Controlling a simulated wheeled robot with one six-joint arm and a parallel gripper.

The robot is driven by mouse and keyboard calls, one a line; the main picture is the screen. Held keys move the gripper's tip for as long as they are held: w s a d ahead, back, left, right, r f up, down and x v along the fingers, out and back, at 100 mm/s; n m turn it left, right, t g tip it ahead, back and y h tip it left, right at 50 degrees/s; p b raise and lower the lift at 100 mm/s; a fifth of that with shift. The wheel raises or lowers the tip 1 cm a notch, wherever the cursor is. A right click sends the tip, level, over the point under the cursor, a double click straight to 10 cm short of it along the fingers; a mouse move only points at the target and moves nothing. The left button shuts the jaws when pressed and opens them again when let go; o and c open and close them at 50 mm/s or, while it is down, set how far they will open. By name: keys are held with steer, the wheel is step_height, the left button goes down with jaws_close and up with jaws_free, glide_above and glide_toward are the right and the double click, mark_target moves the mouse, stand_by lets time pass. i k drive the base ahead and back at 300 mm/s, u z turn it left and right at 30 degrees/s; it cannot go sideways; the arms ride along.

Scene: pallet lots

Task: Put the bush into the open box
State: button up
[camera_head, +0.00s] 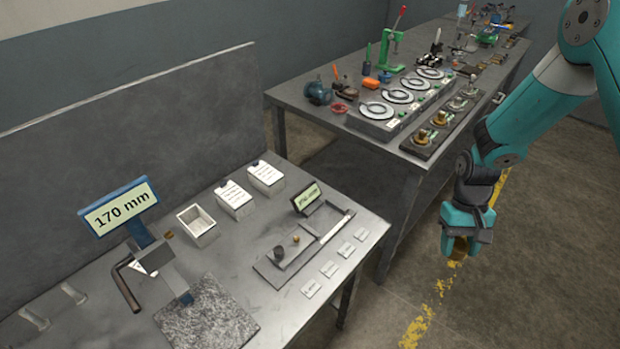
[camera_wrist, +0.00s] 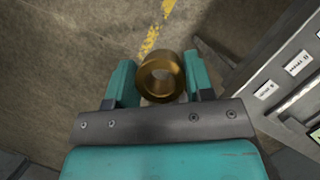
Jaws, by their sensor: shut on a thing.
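The bush is a bronze-coloured ring (camera_wrist: 147,82), held between the two teal fingers of my gripper (camera_wrist: 160,80) in the wrist view, its bore facing the camera. In the head view my gripper (camera_head: 461,240) hangs over the floor, to the right of the near bench, and a little of the bush's yellow-brown shows at its tip. The open box (camera_head: 206,238) is a small pale box on the near bench, with its empty inside showing. It stands left of two similar boxes (camera_head: 235,203) (camera_head: 267,182) topped with white written labels. My gripper is well apart from it.
A stand with a "170 mm" display (camera_head: 118,212) is at left. The far bench (camera_head: 350,130) is crowded with tools.

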mark_target(199, 226)
steer(key=i, duration=0.3)
steer(key=u, duration=1.6)
steer(key=i, duration=0.6)
steer(key=u, duration=0.6)
